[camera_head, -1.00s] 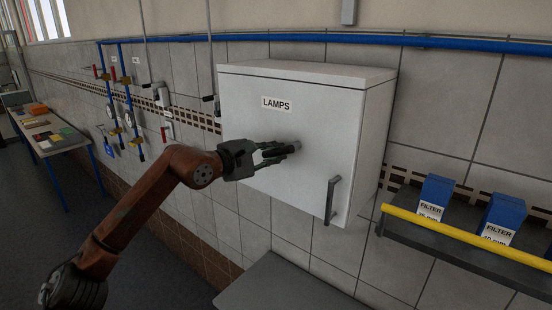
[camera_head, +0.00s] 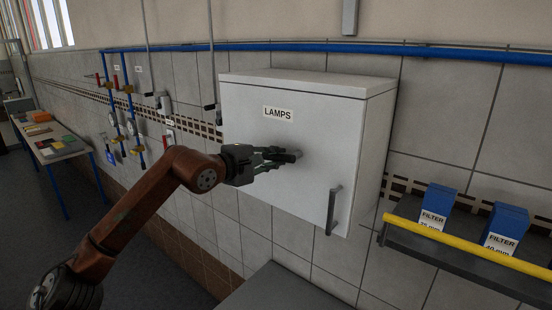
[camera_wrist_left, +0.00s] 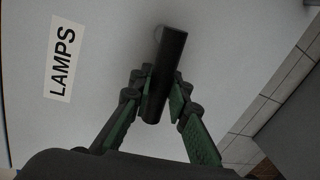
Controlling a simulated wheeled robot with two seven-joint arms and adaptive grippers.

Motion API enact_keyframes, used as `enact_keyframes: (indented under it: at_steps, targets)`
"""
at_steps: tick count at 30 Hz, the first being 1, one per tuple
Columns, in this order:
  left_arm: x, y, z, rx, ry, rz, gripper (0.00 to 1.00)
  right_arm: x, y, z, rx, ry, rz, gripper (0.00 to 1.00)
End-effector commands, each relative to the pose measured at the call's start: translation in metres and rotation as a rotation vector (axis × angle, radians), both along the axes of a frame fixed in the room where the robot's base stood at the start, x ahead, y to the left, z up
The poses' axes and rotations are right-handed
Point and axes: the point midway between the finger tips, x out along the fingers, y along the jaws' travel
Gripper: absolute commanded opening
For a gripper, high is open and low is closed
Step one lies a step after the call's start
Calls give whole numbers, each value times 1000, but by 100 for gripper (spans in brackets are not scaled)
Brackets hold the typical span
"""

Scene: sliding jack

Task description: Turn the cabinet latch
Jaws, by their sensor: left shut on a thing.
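The white cabinet (camera_head: 290,130), labelled LAMPS, hangs on the tiled wall with its door closed. In the left wrist view its latch (camera_wrist_left: 170,52) is a dark bar standing out from the door, tilted slightly in the picture. My left gripper (camera_head: 287,157) is at the middle of the door, below the label. Its fingers (camera_wrist_left: 160,88) are shut on the latch, one on each side. In the head view the fingers hide most of the latch. My right gripper is out of view.
A grey door handle (camera_head: 333,210) sticks out at the door's lower right. A shelf with a yellow rail (camera_head: 455,241) and blue filter boxes (camera_head: 507,228) is at the right. A grey surface (camera_head: 285,290) lies below the cabinet. Pipes and valves line the wall at left.

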Motion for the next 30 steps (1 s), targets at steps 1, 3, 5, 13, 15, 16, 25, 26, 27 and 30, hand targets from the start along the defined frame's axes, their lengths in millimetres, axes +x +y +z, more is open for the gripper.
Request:
enact_keyframes:
  at_steps: [1, 3, 5, 13, 15, 16, 25, 26, 27, 30]
  targets:
    - [0, 1, 2, 1, -5, 1, 0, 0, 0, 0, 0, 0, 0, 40]
    - [0, 1, 2, 1, -5, 1, 20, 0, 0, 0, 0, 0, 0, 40]
    - [0, 1, 2, 1, -4, 1, 24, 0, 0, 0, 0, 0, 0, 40]
    - [0, 0, 1, 0, -2, 1, 34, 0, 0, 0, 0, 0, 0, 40]
    - [0, 0, 1, 0, -1, 1, 34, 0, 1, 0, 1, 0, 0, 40]
    - [0, 0, 1, 0, -1, 1, 34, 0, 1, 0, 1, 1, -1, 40]
    - [-21, 21, 6, 2, -3, 3, 34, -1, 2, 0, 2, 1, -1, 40]
    - [-26, 25, 8, 1, -4, 3, 34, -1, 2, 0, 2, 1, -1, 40]
    - [-32, 30, 10, 0, -4, 3, 34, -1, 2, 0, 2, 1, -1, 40]
    - [-49, 44, 13, 2, -3, 4, 34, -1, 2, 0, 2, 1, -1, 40]
